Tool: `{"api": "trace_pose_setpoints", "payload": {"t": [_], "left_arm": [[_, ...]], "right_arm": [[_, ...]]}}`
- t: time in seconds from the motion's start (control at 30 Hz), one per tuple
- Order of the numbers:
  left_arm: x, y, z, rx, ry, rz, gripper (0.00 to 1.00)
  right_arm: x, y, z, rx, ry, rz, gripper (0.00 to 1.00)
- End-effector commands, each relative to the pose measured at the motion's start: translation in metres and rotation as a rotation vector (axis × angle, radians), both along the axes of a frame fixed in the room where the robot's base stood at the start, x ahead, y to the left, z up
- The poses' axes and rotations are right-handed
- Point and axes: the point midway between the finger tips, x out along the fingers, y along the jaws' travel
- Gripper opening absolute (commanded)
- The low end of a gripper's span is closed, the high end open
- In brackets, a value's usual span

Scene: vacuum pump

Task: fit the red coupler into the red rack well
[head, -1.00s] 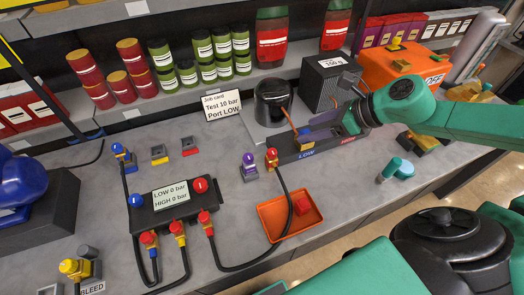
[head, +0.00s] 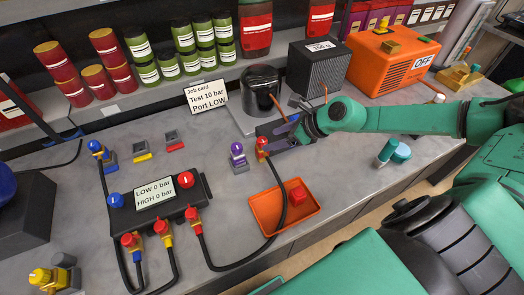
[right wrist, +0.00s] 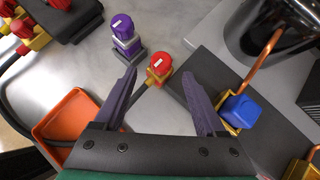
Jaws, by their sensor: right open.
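The red coupler (head: 262,146), with a brass collar and a black hose, stands at the near left end of a dark block. It also shows in the right wrist view (right wrist: 158,70). My right gripper (head: 280,135) is open and empty. In the right wrist view its purple fingers (right wrist: 161,78) are spread, with the coupler in the gap ahead of their tips. I cannot tell whether they are level with it. The red rack well (head: 174,140), a small grey holder with red on it, appears empty at the back middle. My left gripper is out of view.
A purple coupler (head: 238,157) stands close left of the red one. A blue cap (right wrist: 240,110) sits right of the right finger. An orange tray (head: 262,212) holds a red piece. The gauge box (head: 155,203) has several hoses. A yellow well (head: 141,150) neighbours the red well.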

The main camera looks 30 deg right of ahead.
Motion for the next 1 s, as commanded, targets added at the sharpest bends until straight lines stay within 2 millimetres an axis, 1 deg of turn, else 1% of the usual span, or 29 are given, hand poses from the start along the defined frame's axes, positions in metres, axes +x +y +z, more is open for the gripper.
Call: {"api": "trace_pose_setpoints", "payload": {"t": [0.03,0.2,0.3,0.37,0.53,0.63,0.8,0.83,0.87,0.9,0.97,1.0], "left_arm": [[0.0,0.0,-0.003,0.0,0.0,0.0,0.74],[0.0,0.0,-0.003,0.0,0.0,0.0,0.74],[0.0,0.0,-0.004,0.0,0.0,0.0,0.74],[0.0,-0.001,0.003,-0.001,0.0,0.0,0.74],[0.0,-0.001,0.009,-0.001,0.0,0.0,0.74],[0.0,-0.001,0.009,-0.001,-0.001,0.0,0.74],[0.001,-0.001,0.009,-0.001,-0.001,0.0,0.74],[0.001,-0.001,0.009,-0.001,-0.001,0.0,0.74],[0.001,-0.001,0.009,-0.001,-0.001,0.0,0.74],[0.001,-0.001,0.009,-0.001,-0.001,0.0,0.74],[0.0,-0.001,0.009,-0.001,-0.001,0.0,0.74],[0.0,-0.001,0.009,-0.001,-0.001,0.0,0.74]], "right_arm": [[0.002,0.002,-0.006,0.002,0.002,-0.001,0.73],[0.009,0.006,-0.011,0.005,-0.002,-0.003,0.73],[0.016,0.009,-0.018,0.005,-0.001,-0.009,0.73],[0.022,0.014,-0.019,0.01,-0.003,-0.008,0.73],[0.035,0.022,-0.035,0.007,-0.001,-0.009,0.73],[0.037,0.024,-0.041,0.001,0.001,-0.007,0.73],[0.036,0.024,-0.042,-0.001,0.002,-0.006,0.73],[0.037,0.024,-0.042,-0.001,0.002,-0.006,0.65],[0.036,0.024,-0.042,-0.001,0.002,-0.006,0.54],[0.037,0.024,-0.042,-0.001,0.001,-0.006,0.38],[0.036,0.024,-0.042,-0.001,0.002,-0.006,0.15],[0.036,0.024,-0.043,-0.001,0.002,-0.005,0.0]]}}
